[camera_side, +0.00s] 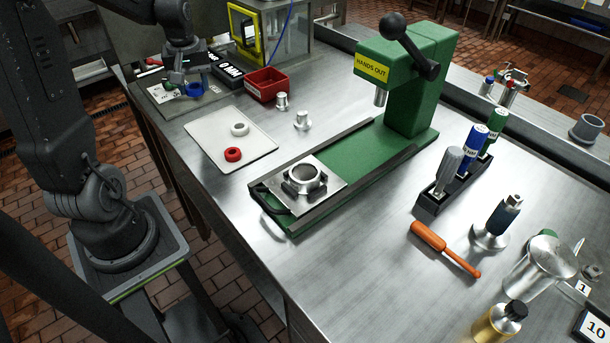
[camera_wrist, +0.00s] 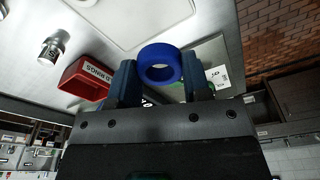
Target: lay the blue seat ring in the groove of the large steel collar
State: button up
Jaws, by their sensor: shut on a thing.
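My gripper (camera_side: 184,80) is at the far left of the bench in the side view, over a grey mat. It is shut on the blue seat ring (camera_side: 195,90). In the wrist view the blue ring (camera_wrist: 160,51) sits between the tips of the two fingers (camera_wrist: 160,84), its hole facing the camera. The large steel collar (camera_side: 305,187) stands on a square plate on the green press bed, its round opening facing up. My gripper and the ring are well apart from it. Whether the ring touches the mat is unclear.
A white tray (camera_side: 215,148) holds a white ring (camera_side: 240,129) and a red ring (camera_side: 233,155). A red bin (camera_side: 267,85) and two small steel fittings (camera_side: 282,101) stand nearby. The green press (camera_side: 420,90) with its lever rises behind the collar.

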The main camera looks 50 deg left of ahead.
dwell(0.4)
jog(key=r+m+h, duration=0.1)
jog(key=m, duration=1.1)
send_over(305, 172)
jog(key=shift+s+r+t, duration=0.15)
jog(key=shift+s+t, duration=0.05)
jog(key=shift+t, duration=0.2)
jog(key=shift+f, duration=2.4)
jog(key=shift+f, duration=0.5)
jog(key=o, duration=1)
jog(key=shift+d, duration=0.1)
